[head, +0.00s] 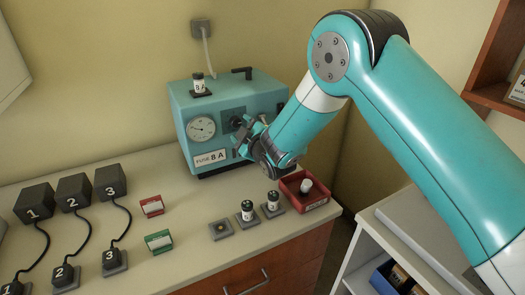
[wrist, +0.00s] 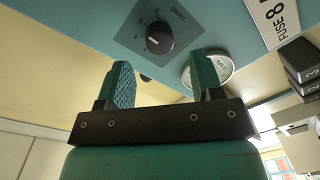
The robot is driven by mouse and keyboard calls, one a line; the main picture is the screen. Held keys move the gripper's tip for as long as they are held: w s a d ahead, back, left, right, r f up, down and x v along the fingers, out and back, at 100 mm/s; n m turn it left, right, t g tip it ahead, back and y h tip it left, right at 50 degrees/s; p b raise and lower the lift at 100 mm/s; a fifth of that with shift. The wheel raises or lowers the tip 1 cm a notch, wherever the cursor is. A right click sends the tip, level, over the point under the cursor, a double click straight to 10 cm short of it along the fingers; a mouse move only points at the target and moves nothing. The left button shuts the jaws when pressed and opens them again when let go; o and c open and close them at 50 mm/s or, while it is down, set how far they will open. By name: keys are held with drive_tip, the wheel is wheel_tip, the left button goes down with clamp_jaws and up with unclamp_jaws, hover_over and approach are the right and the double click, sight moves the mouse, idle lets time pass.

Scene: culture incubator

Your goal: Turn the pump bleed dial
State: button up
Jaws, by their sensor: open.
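The pump is a teal box (head: 182,98) at the back of the counter. Its bleed dial (wrist: 159,38) is a black round knob with a white pointer line on a dark scale plate (wrist: 130,33), clear in the wrist view. In the head view the dial (head: 237,122) is partly covered by my gripper. My gripper (wrist: 163,78) is open and empty in front of the pump face. In the wrist view the dial lies beyond the fingertips, between their lines, and apart from them. In the head view my gripper (head: 243,143) is close to the panel.
A round gauge (head: 201,129) and a "FUSE 8A" label (head: 209,158) are on the pump face. A small bottle (head: 198,83) stands on top. Numbered black blocks (head: 75,190) are at left.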

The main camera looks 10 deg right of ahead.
drive_tip(key=b+v, duration=0.7)
drive_tip(key=v, duration=0.6)
drive_tip(key=shift+b, duration=0.4)
drive_tip(key=s+d+r+m+g+h, duration=0.1)
drive_tip(key=s+d+m+g, duration=0.1)
drive_tip(key=s+g, duration=0.6)
drive_tip(key=s+d+r+m+g, duration=0.2)
drive_tip(key=s+m+g, duration=0.3)
drive_tip(key=s, duration=1.7)
drive_tip(key=d+g, duration=0.1)
drive_tip(key=g, duration=0.2)
drive_tip(key=shift+g+h, duration=0.3)
drive_tip(key=shift+h, duration=0.1)
